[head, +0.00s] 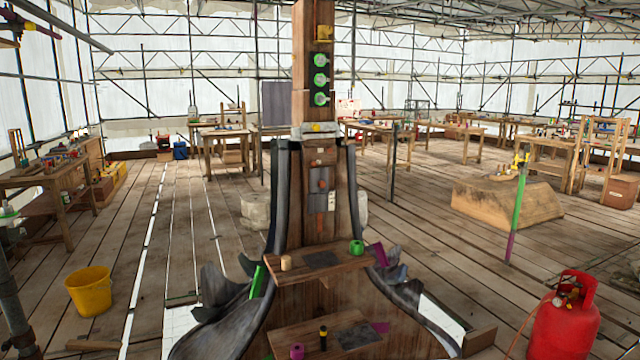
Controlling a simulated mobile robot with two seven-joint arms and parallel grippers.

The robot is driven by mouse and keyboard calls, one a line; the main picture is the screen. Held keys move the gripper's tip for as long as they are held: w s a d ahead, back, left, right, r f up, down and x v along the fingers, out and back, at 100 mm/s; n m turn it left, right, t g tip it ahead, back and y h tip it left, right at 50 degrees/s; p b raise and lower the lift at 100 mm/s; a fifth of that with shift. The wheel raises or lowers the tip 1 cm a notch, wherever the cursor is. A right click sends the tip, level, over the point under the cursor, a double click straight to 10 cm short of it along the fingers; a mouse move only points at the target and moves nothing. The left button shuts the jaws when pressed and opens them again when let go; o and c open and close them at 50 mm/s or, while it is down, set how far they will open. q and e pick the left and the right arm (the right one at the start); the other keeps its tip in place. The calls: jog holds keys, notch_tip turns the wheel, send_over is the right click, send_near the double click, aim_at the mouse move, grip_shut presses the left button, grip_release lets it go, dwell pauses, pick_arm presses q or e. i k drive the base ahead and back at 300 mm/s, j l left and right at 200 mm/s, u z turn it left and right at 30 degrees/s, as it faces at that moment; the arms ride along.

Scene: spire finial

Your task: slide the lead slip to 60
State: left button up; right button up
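A wooden spire post (318,200) stands in the middle, flanked by curved dark grey lead sheets (284,200). Below the collar are small reddish fittings (322,185) and a narrow pale plate (331,202) on the post's face. I cannot tell which part is the lead slip, and no scale number is readable. Dark grey patches lie on the upper shelf (290,273) and lower shelf (290,336). Neither of my grippers is in view.
Green round fittings (320,80) line the upper post. The shelves hold a tan cylinder (286,263), green piece (356,247), purple piece (297,351) and black-yellow piece (323,338).

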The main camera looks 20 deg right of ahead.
aim_at(319, 177)
jog(key=i+l, duration=0.1)
jog(key=i, duration=0.5)
jog(key=i+l, duration=0.15)
jog(key=i, duration=0.4)
jog(key=l+z, duration=0.05)
